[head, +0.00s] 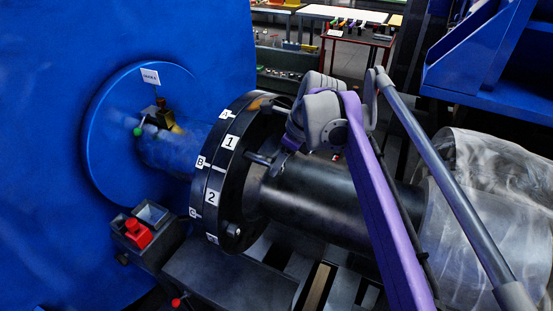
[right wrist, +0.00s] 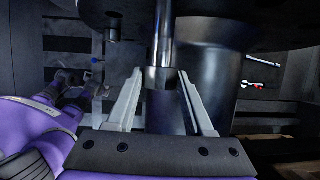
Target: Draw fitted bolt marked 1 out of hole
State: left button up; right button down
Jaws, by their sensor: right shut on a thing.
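The black flange coupling (head: 222,190) carries white labels on its rim, with label 1 (head: 230,142) above label 2 (head: 212,198). A steel bolt (head: 258,158) stands out from the flange's right face near label 1. My right gripper (head: 279,163) is at the bolt's outer end. In the right wrist view the bolt's bright shank (right wrist: 164,35) runs from the dark flange to between the two pale fingers of the gripper (right wrist: 161,76), which are shut on it. I cannot tell how much of the bolt is inside the hole.
The black shaft (head: 325,205) runs right from the flange under my right arm. Another bolt end (head: 233,229) shows low on the flange. A blue housing (head: 60,90) fills the left. A box with a red part (head: 138,233) stands below. Tables are at the back.

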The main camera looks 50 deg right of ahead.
jog(key=shift+s+d, duration=0.3)
jog(key=shift+s, duration=0.65)
jog(key=shift+s+d, duration=0.25)
jog(key=shift+s, duration=0.65)
jog(key=shift+s+d, duration=0.3)
jog(key=shift+s, duration=0.65)
